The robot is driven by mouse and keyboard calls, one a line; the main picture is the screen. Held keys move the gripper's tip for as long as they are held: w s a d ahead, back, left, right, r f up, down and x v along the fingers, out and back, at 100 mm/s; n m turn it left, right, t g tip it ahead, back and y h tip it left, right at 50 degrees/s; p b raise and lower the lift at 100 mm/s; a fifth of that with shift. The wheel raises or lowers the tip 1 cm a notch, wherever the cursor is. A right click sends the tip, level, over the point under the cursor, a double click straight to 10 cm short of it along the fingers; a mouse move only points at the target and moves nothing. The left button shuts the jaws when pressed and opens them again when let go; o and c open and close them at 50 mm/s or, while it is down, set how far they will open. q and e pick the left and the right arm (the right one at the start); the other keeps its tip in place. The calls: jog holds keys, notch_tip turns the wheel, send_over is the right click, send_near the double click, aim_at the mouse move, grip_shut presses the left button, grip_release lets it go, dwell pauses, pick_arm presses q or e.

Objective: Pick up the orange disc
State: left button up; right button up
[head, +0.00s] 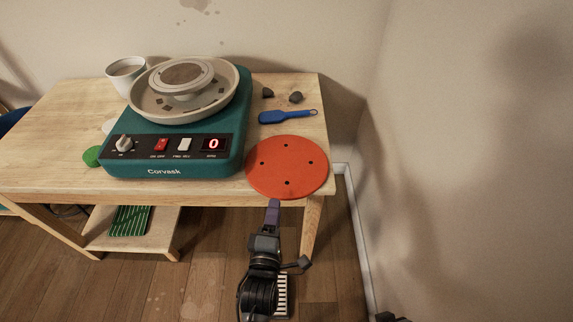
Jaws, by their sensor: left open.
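The orange disc (275,178) lies flat at the front right corner of the wooden table, to the right of the teal pottery wheel. It has several small dark holes, and its near rim seems to reach slightly past the table's front edge. My left gripper (274,207) is just in front of the disc's near rim, pointing toward it. It is open and holds nothing; from this angle its fingers overlap, and I cannot tell whether they touch the disc. My right gripper is not in view.
The teal pottery wheel (232,148) stands left of the disc. A blue tool (280,116) and two dark lumps (296,97) lie behind it. A cup (122,74) and a green round item (92,156) are farther left. A wall (460,150) rises to the right.

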pick_arm(q)
jog(key=w+b, duration=0.1)
jog(key=w, duration=0.1)
jog(key=w+d+b, duration=0.1)
jog(key=w+b, duration=0.1)
jog(key=shift+w+d+f, duration=0.15)
jog(key=shift+w, duration=0.2)
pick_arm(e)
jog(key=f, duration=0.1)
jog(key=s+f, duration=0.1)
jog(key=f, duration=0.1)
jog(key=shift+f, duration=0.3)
pick_arm(q)
jog(key=shift+s, duration=0.1)
grip_shut()
